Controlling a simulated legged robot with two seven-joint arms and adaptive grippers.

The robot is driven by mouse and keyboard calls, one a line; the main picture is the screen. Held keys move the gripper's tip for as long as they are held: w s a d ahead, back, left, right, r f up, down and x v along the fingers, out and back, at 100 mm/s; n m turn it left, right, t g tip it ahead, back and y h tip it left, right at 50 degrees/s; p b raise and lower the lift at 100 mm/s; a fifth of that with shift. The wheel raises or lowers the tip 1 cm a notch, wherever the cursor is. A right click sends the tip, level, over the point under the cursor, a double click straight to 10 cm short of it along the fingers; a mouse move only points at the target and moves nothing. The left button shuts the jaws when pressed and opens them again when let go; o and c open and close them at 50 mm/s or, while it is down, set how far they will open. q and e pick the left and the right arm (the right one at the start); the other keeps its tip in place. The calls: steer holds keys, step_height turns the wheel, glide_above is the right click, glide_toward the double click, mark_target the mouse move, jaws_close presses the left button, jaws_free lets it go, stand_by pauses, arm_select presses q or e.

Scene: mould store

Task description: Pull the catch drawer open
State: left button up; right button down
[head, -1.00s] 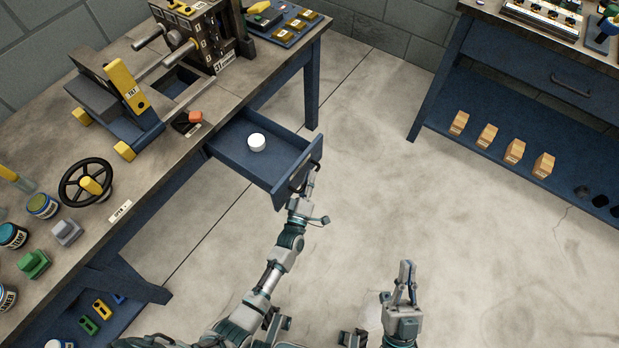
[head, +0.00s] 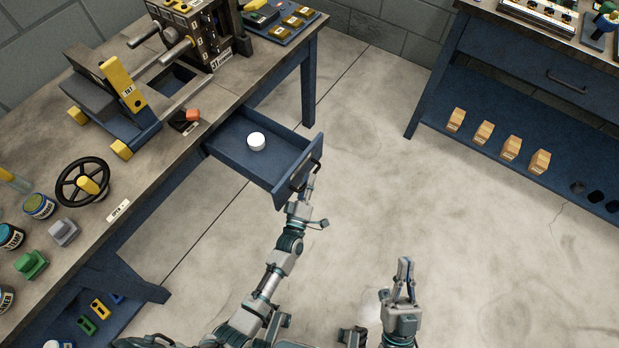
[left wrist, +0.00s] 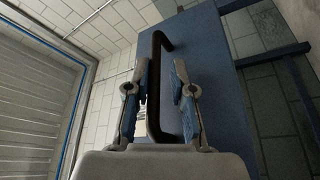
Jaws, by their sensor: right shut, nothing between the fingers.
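The catch drawer (head: 237,158) is a blue tray that stands out from under the bench, with a white round piece (head: 256,141) in it. Its dark bar handle (head: 315,163) is on the front panel and also shows in the left wrist view (left wrist: 154,90). My left gripper (head: 309,181) is at the handle. In the left wrist view its fingers (left wrist: 160,85) are apart, one on each side of the bar, with a gap on the right. Contact on the left side is unclear. My right gripper (head: 404,262) is shut and empty above the floor.
The bench (head: 120,212) carries a black handwheel (head: 83,182), a machine with a yellow lever (head: 122,84), and jars. A second blue bench (head: 540,75) stands at right with several wooden blocks on its shelf. The floor (head: 370,160) between them is clear.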

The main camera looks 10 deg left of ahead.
arm_select(q)
steer(key=v, duration=1.1)
steer(key=shift+w+f, duration=0.1)
